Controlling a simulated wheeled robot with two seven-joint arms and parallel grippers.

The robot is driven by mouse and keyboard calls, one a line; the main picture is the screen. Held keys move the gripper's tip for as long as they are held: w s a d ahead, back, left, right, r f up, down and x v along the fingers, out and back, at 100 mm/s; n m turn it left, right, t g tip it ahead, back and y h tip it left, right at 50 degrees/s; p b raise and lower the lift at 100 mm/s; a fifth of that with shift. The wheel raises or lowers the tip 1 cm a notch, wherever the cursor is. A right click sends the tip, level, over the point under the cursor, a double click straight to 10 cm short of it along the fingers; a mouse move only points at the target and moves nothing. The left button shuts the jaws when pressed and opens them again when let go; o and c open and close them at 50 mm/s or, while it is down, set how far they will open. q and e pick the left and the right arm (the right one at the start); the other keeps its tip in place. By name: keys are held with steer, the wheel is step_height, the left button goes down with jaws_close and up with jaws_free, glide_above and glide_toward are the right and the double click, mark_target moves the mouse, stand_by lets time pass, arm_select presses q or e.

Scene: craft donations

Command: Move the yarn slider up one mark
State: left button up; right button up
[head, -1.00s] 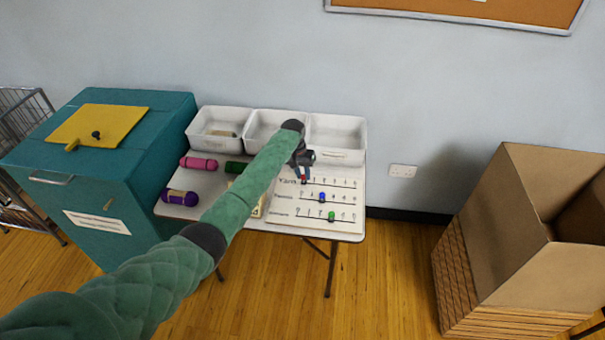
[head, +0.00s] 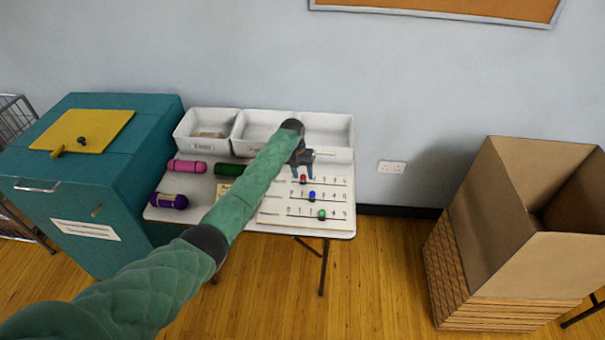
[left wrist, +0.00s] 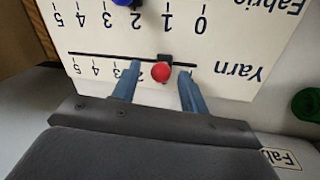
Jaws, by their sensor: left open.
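The yarn slider's red knob (head: 303,179) is on the top track of the white slider board (head: 270,212). In the left wrist view the red knob (left wrist: 160,72) appears upside down, near the 1 mark, covering the numeral there. My left gripper (head: 302,171) is open over it. In the left wrist view its two blue fingers (left wrist: 158,88) stand either side of the knob, with a gap on both sides. My right gripper is not in view.
The blue knob (head: 312,196) and green knob (head: 322,214) sit on the lower tracks. White bins (head: 328,155) line the table's back. Pink (head: 187,167), green (head: 229,170) and purple (head: 169,201) rolls lie left. A cardboard box (head: 478,220) stands right.

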arm_select(q)
steer(key=shift+w+a+r, duration=0.1)
steer(key=shift+r, duration=0.25)
step_height(320, 180, up, 7)
steer(key=a+b, duration=0.1)
steer(key=b, duration=0.1)
steer(key=shift+w, duration=0.15)
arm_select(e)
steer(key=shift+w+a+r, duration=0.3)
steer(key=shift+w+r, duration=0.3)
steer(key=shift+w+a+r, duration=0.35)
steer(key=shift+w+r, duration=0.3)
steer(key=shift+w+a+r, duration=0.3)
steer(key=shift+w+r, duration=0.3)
arm_select(q)
steer(key=shift+f, duration=0.1)
